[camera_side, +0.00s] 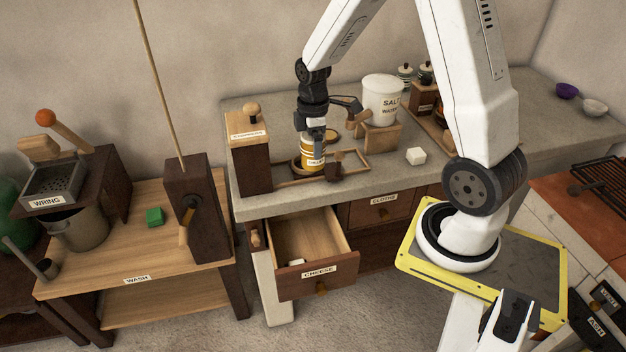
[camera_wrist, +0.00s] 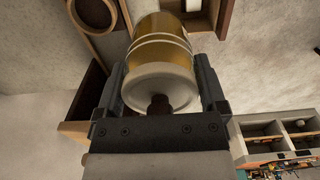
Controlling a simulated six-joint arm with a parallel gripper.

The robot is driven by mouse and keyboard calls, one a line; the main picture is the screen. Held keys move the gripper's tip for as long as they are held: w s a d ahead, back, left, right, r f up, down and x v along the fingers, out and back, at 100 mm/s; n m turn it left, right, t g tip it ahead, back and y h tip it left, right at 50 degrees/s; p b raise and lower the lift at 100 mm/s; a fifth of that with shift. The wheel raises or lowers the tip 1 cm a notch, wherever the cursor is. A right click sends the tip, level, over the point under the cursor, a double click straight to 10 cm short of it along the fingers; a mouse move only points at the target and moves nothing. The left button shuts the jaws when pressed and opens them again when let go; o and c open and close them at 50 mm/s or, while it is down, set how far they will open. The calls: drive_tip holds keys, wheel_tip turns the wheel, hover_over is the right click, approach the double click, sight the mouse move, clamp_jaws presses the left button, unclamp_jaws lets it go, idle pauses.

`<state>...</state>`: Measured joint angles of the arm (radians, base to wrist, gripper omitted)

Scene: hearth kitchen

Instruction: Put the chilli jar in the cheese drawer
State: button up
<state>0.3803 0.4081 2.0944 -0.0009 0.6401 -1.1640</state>
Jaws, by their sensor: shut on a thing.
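My gripper (camera_side: 312,132) is shut on an amber jar (camera_side: 311,160) with white bands and a label too small to read surely; I take it for the chilli jar. The jar is upright at the wooden rack on the counter; whether it touches the rack is unclear. In the wrist view the jar's pale lid (camera_wrist: 160,88) sits between the two fingers. The cheese drawer (camera_side: 318,282), marked CHEESE, stands pulled open below the counter's front edge. A small white piece (camera_side: 296,262) lies inside it.
A wooden box with a knob (camera_side: 250,150) stands left of the jar. The clothes drawer (camera_side: 382,211) is shut. The wash table (camera_side: 140,268) is at left.

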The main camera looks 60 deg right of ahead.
drive_tip(key=s+a, duration=0.5)
drive_tip(key=s, duration=0.2)
wheel_tip(320, 180, down, 21)
drive_tip(key=shift+a, duration=0.2)
idle(0.7)
drive_tip(key=shift+s, duration=0.1)
drive_tip(key=shift+f, duration=2.85)
drive_tip(key=shift+f, duration=2.1)
drive_tip(key=shift+f, duration=0.1)
drive_tip(key=o, duration=1.3)
